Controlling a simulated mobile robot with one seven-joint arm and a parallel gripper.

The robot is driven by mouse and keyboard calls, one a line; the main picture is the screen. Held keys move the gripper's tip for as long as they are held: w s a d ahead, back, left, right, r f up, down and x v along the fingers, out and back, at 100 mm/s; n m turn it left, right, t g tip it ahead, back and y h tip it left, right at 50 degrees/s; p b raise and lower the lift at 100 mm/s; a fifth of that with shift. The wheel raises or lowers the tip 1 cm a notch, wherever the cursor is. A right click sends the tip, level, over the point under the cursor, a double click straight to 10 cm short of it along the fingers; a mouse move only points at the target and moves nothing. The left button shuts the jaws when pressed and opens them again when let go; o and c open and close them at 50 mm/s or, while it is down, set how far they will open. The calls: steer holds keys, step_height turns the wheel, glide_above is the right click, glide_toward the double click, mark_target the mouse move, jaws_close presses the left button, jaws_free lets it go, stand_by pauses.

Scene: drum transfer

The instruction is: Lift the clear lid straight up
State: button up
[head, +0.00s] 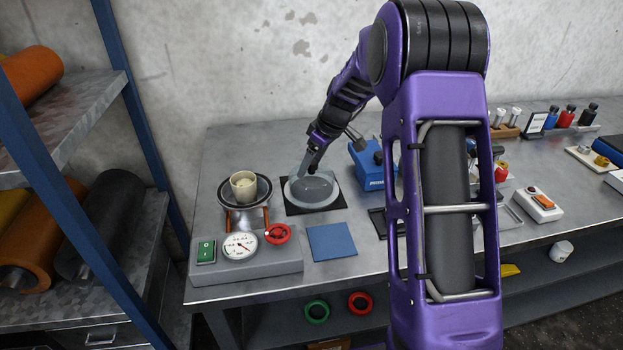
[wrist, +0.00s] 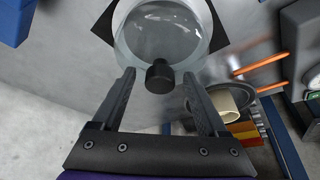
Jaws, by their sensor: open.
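The clear lid (head: 312,186) is a see-through dome on a round grey base over a black square mat (head: 331,207) on the bench. In the wrist view the clear lid (wrist: 165,38) is at the top, and its black knob (wrist: 160,77) points toward me. My gripper (head: 309,170) is just above the lid in the head view, angled down. In the wrist view my gripper (wrist: 158,84) is open, with one finger on each side of the knob near the tips.
Left of the lid, a cream cup (head: 243,184) sits in a round dish on orange legs. A grey control box (head: 246,262) with a gauge stands in front. A blue square pad (head: 332,242) lies nearby. A blue box (head: 369,168) stands close right of the lid.

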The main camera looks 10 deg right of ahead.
jaws_close()
stand_by(0.3)
steer(key=shift+r, duration=0.1)
stand_by(1.0)
